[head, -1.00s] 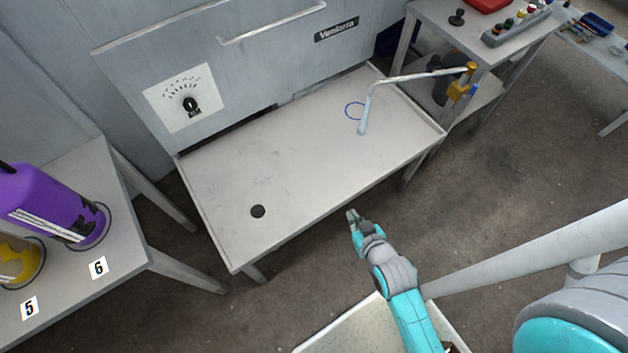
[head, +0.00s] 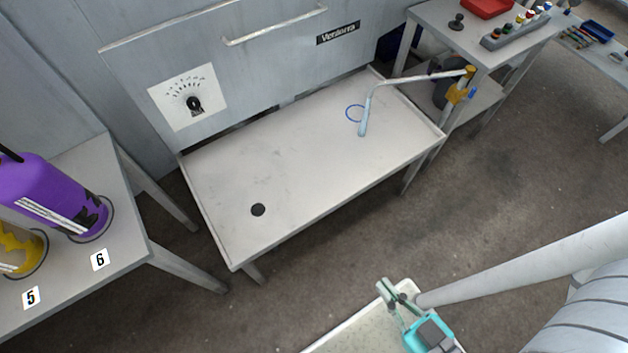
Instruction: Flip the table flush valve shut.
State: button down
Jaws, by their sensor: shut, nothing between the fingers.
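The flush valve (head: 457,93) is a yellow fitting at the right end of the table's pipe (head: 418,77), just off the table's right corner. A small blue part (head: 472,94), apparently its lever, shows at its side; its exact angle is too small to tell. My gripper (head: 389,288) is shut and empty, low at the bottom, well away from the valve.
A dark round hole (head: 258,210) is in the tabletop. A dial (head: 194,104) is on the panel behind. A left bench (head: 75,275) holds a purple bottle (head: 45,195). Floor in front is open.

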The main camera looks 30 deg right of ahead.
aim_at(466, 101)
jog(key=i+l+z, duration=0.1)
jog(key=l+z, duration=0.15)
jog(key=l, duration=0.15)
jog(key=i+l+z, duration=0.1)
jog(key=l+z, duration=0.15)
jog(key=l, duration=0.15)
jog(key=i+l+z, duration=0.25)
jog(key=l, duration=0.15)
jog(key=l+z, duration=0.2)
jog(key=l, duration=0.15)
jog(key=i, duration=0.05)
